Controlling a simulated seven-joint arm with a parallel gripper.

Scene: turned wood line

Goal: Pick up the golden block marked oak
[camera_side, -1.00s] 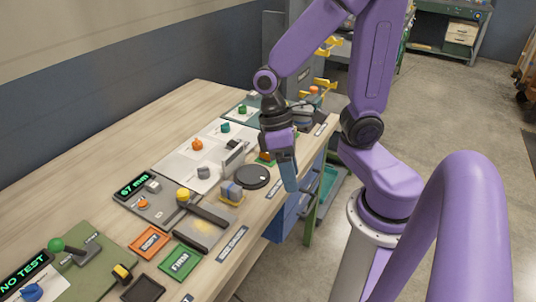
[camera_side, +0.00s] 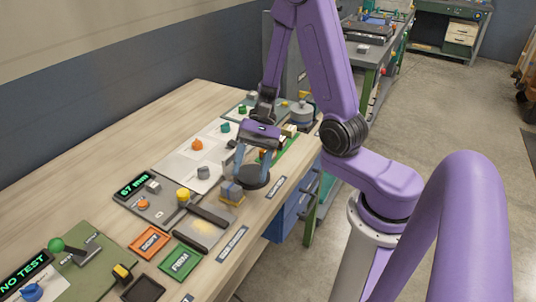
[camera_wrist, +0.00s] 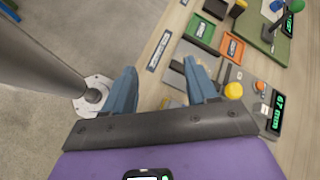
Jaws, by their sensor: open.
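I cannot read an oak mark on any block. A tan block (camera_side: 289,130) shows behind my gripper in the side view, beside a green strip, partly hidden by the wrist. A small blue-grey block with a tan lower part (camera_side: 232,192) stands left of the black round disc (camera_side: 256,178). My gripper (camera_side: 256,170) is open and empty, its blue fingers pointing down above or around the disc; the exact height is unclear. In the wrist view the open fingers (camera_wrist: 160,70) show, with a small tan piece partly hidden near the right finger.
A grey plate with a dark bar (camera_side: 208,214) and a yellow knob (camera_side: 183,195) lie left of my gripper. Orange (camera_side: 150,241) and green (camera_side: 180,260) trays are nearer the front. A 67 mm display (camera_side: 135,186) stands left. The bench's back left is bare.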

